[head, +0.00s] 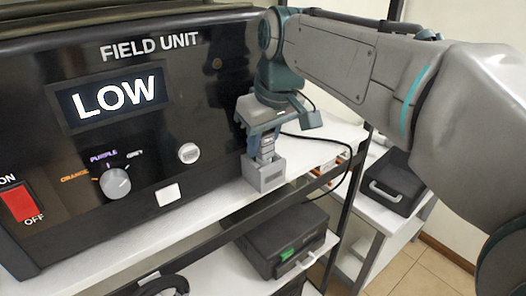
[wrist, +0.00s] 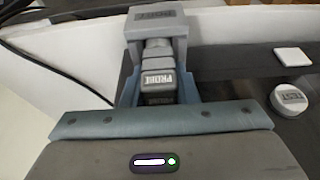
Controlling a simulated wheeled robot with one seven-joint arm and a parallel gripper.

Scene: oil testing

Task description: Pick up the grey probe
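The grey probe (wrist: 157,75) stands upright in a grey holder (head: 264,177) on the white shelf, right of the field unit. Its label reads PROBE in the wrist view, where the holder (wrist: 157,22) shows at the top. In the head view the upper part of the probe (head: 267,145) shows below my gripper (head: 265,142). In the wrist view my gripper's blue fingers (wrist: 158,88) lie along both sides of the probe, with no clear gap. Whether they press on it cannot be told. The probe's lower end is hidden in the holder.
The black field unit (head: 130,215) stands close on the left; its screen (head: 114,97) reads LOW. It has a red switch (head: 21,203), a dial (head: 115,183) and a round button (head: 189,153). A black cable (head: 335,190) hangs at the right. A black case (head: 280,240) sits below.

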